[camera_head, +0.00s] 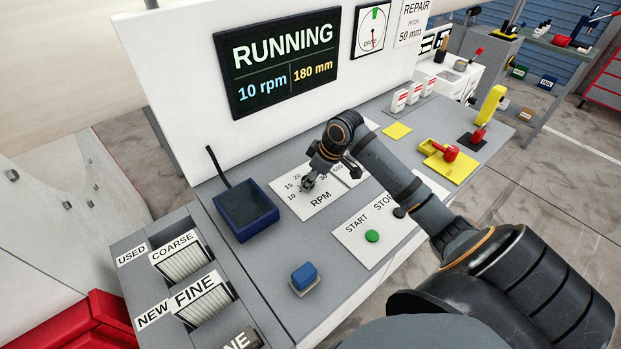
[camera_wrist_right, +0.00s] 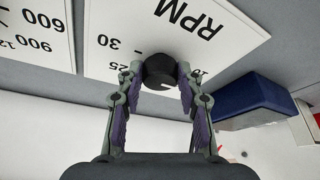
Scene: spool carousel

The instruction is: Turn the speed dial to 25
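The speed dial (camera_wrist_right: 160,71) is a round black knob on the white RPM panel (camera_head: 322,203). Its pale mark points down and right in the right wrist view. The numbers 30, 25 and part of 10 show around it; others are hidden by the fingers. My right gripper (camera_head: 309,182) is at the dial from above; in the right wrist view its two fingertips (camera_wrist_right: 160,75) stand on either side of the knob and appear to touch it. The display (camera_head: 283,62) reads RUNNING, 10 rpm, 180 mm. My left gripper is not in view.
A dark blue tray (camera_head: 246,211) stands left of the RPM panel. A blue block (camera_head: 304,275) lies near the front. Yellow fixtures with red handles (camera_head: 446,152) are at right.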

